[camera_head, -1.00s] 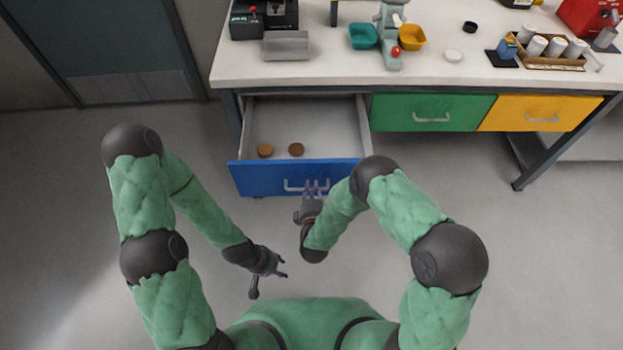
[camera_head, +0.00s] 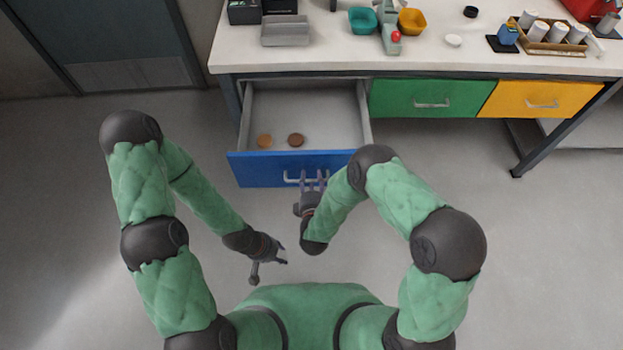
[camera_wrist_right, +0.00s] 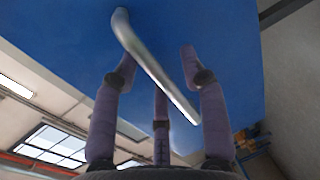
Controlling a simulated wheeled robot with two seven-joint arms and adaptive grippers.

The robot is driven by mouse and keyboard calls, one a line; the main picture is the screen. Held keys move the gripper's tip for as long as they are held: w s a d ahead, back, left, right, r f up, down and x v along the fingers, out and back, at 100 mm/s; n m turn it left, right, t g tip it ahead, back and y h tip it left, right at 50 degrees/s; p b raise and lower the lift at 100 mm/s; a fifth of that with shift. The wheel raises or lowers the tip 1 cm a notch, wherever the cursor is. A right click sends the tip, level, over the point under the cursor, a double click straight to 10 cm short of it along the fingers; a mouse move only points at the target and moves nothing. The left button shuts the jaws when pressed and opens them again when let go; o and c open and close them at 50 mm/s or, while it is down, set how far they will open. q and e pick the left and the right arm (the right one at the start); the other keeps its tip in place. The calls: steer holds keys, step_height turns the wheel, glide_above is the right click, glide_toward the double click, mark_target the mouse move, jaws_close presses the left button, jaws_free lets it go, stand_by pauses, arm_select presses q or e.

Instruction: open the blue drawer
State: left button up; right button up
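The blue drawer (camera_head: 255,171) is pulled well out from under the workbench in the head view, its grey inside showing. Its silver handle (camera_head: 291,179) is on the front face. My right gripper (camera_head: 312,178) is at that handle, fingertips reaching up to it. In the right wrist view the handle (camera_wrist_right: 151,62) runs slantwise between the spread fingers of my right gripper (camera_wrist_right: 157,65), with the blue front (camera_wrist_right: 230,50) behind. The fingers look open; firm contact cannot be made out. My left gripper (camera_head: 280,257) hangs empty away from the drawer, its fingers too small to read.
Two brown round pieces (camera_head: 279,140) lie in the drawer. A green drawer (camera_head: 400,100) and a yellow drawer (camera_head: 510,98) are shut to the right. The white benchtop (camera_head: 340,60) holds a grey tray, bowls and a rack of white cylinders. Floor left of the drawer is clear.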

steer(key=v, duration=0.7)
steer(key=shift+s, duration=0.25)
stand_by(0.4)
steer(key=s+d+f+m+g+y, duration=0.2)
steer(key=d+f+m+g, duration=0.2)
steer(key=f+m+g, duration=0.6)
steer(key=s+d+m+g+y, duration=0.2)
steer(key=s+d+m+g, duration=0.2)
steer(key=s+m, duration=0.6)
steer(key=s+g, duration=0.1)
steer(key=s, duration=0.2)
steer(key=shift+d+r, duration=0.15)
